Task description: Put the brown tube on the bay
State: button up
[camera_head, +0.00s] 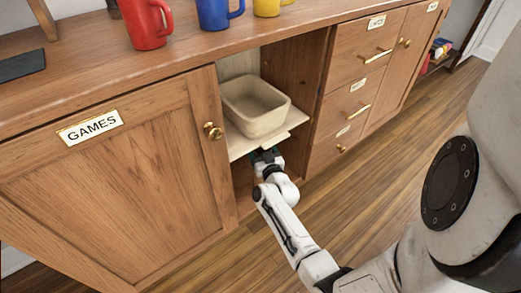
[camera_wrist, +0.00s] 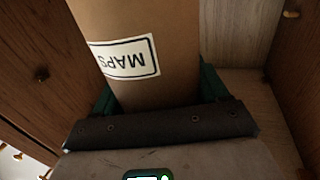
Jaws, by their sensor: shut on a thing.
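The brown tube (camera_wrist: 135,35) has a white label reading MAPS, upside down in the wrist view. My gripper (camera_wrist: 157,95) is shut on it, with a dark green finger on each side. In the head view my gripper (camera_head: 266,156) is at the open bay (camera_head: 295,75) of the wooden cabinet, just below the shelf's front edge. The tube cannot be made out there. In the wrist view wooden walls stand on both sides of the tube, with a pale floor or panel (camera_wrist: 258,95) at right. I cannot tell whether the tube touches a surface.
A beige bin (camera_head: 245,127) stands on the bay's shelf (camera_head: 240,148) above my gripper. The GAMES door (camera_head: 110,190) is left, and drawers (camera_head: 352,105) are right. Red (camera_head: 148,30), blue (camera_head: 213,14) and yellow (camera_head: 266,8) mugs stand on top. The wooden floor (camera_head: 370,175) in front is clear.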

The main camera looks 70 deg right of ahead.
jog(key=shift+f, duration=0.2)
jog(key=o, duration=1.4)
jog(key=shift+r, duration=0.2)
jog(key=p+v, duration=0.2)
jog(key=v, duration=1)
jog(key=shift+p, duration=0.4)
